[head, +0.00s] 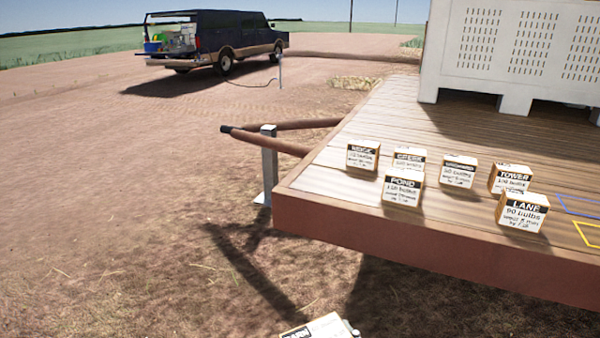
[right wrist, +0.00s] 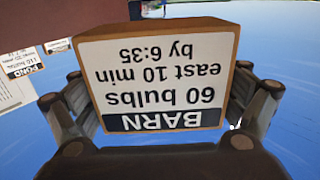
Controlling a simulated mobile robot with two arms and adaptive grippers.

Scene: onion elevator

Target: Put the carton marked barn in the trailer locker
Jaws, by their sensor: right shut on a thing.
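The carton marked BARN (right wrist: 165,65) fills the middle of the right wrist view. It is a brown box with a white label that reads, upside down, "60 bulbs, east 10 min, by 6:35". My right gripper (right wrist: 158,90) is shut on it, with a finger on each side. In the head view the top of the BARN carton (head: 322,327) shows at the bottom edge, in front of the deck and clear of it; the rest is cut off. My left gripper is not in view. I cannot make out a trailer locker in either view.
A wooden deck (head: 400,228) holds several other cartons, among them POND (head: 403,188), TOWER (head: 511,179) and LANE (head: 521,213). A white slotted bin (head: 520,50) stands behind. A post (head: 269,165) with pipes is left of the deck. A dark van (head: 215,38) stands beyond open dirt.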

